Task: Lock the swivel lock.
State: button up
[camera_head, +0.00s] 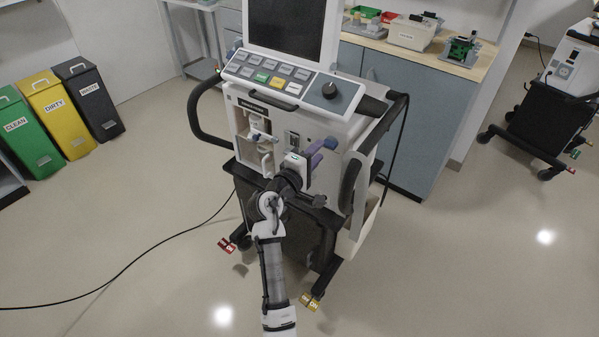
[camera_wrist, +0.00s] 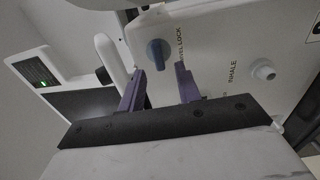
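The swivel lock is a blue knob (camera_wrist: 157,53) on the pale front panel of the ventilator (camera_head: 290,118). Lettering ending in "LOCK" (camera_wrist: 180,43) is printed beside it in the wrist view. My gripper (camera_wrist: 160,72) is open, with its two purple fingers apart and the knob showing between their tips. Whether the fingertips touch the knob or stop short of it, I cannot tell. In the head view, my gripper (camera_head: 322,151) reaches the front of the ventilator from below. I cannot make out the knob clearly there beside the fingers.
A white port (camera_wrist: 262,69) marked "INHALE" sticks out right of the knob. A button panel (camera_head: 270,80) and screen (camera_head: 285,25) are above. Black side handles flank the ventilator. Castors with red tags (camera_head: 227,245) and yellow tags (camera_head: 309,301) are below. A cable (camera_head: 125,268) crosses the floor.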

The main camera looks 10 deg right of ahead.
jog(key=b+v, duration=0.2)
jog(key=v, duration=0.8)
jog(key=shift+a, duration=0.1)
